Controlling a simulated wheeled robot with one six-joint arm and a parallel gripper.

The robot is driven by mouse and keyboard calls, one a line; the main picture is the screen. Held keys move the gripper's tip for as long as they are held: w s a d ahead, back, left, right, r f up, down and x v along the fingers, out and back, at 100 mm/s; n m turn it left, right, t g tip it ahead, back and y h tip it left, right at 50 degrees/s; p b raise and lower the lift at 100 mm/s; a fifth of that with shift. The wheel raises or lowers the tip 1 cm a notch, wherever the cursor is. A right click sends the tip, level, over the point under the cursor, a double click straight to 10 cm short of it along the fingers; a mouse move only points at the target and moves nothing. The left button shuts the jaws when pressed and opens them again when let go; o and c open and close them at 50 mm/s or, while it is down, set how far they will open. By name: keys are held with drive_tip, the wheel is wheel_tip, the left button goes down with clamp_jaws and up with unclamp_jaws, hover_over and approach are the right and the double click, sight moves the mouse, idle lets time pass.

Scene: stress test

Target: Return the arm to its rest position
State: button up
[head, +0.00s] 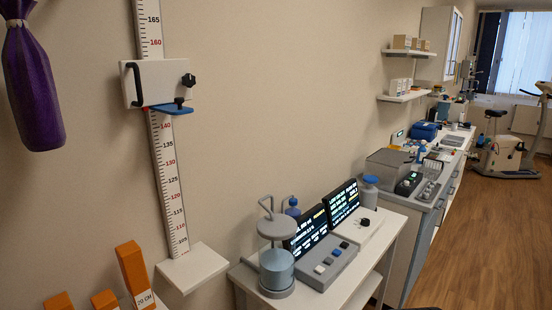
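Neither my arm nor my gripper can be made out in the head view. Whether the gripper is open or holding anything is hidden. A thin dark shape shows at the bottom edge, right of centre, and I cannot tell what it is.
A height scale (171,185) with a white slider box (160,82) is on the left wall. A purple bag (33,90) hangs at the upper left. A side table (385,222) carries a device with screens (306,230) and a clear cylinder (276,268). Open wooden floor (490,235) lies right.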

drive_tip(key=shift+w+r, duration=0.4)
drive_tip(key=shift+r, duration=0.05)
drive_tip(key=shift+f, duration=0.1)
